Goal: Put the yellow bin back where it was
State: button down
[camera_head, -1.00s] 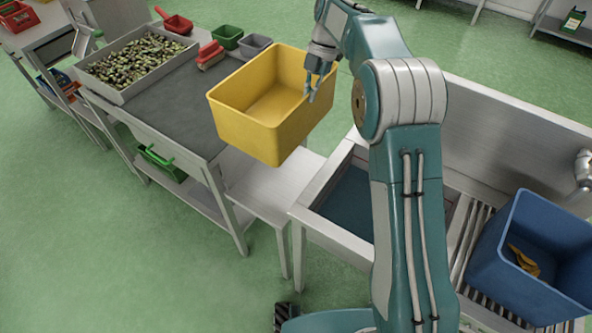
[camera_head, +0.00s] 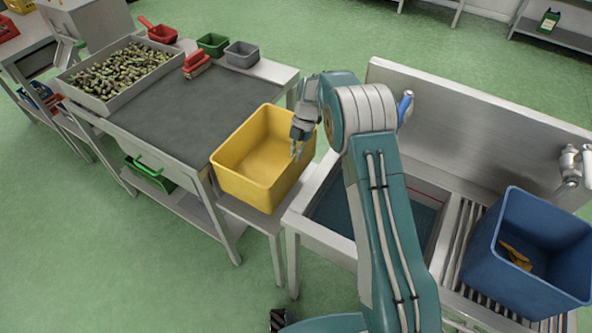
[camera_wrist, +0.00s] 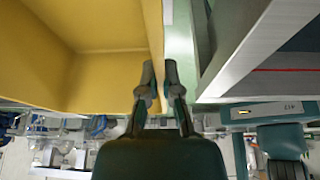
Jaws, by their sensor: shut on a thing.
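The yellow bin (camera_head: 240,186) is upright, empty inside, over the low steel stand (camera_head: 262,220) between the worktable and the sink. I cannot tell whether its base touches the stand. My gripper (camera_head: 296,152) is shut on the bin's right wall at the rim. In the wrist view, the bin (camera_wrist: 110,50) fills the upper left, and my gripper's fingers (camera_wrist: 158,90) sit on either side of its wall. The bin hides most of the stand's top.
The worktable (camera_head: 190,110) at left carries a tray of olives (camera_head: 88,104), a red scoop (camera_head: 160,33), a red brush (camera_head: 197,66) and green and grey tubs. The sink (camera_head: 320,215) is close on the right. A blue bin (camera_head: 530,290) stands on its drainer.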

aim_at(296, 173)
notch_tip(296, 173, down, 4)
jog(key=shift+f, duration=0.2)
notch_tip(296, 173, down, 4)
jog(key=shift+d+r, duration=0.15)
jog(key=c, duration=0.8)
grip_release()
jog(key=shift+a, duration=0.2)
jog(key=shift+d, duration=0.1)
jog(key=shift+d+r, duration=0.1)
